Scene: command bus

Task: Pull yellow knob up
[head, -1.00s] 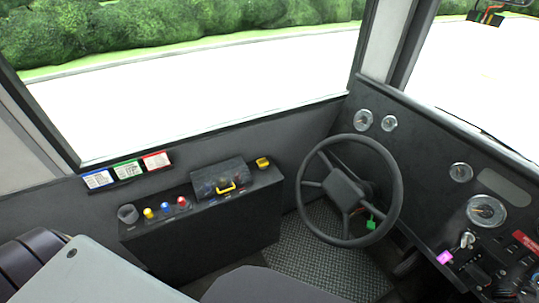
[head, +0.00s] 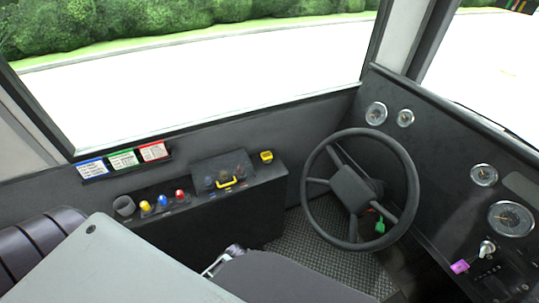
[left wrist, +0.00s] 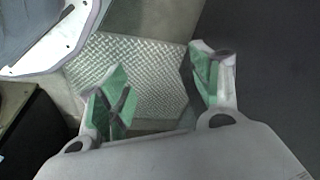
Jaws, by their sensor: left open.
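A yellow square knob (head: 266,156) sits at the right end of the black side console (head: 220,226) in the head view. A small round yellow knob (head: 145,206) stands near the console's left end, beside a blue and a red knob. I cannot tell from the picture which one the task means. My left gripper (left wrist: 160,72) is open and empty in the left wrist view, its green-padded fingers apart above the patterned metal floor. No knob shows between them. In the head view, a small pale part by the seat looks like this gripper, mostly hidden. My right gripper is not in view.
A yellow handle (head: 227,183) sits on a raised dark box on the console. The steering wheel (head: 335,231) stands to the right of the console. The driver's seat (head: 270,280) is in front. Patterned floor (head: 306,240) shows between console, seat and wheel.

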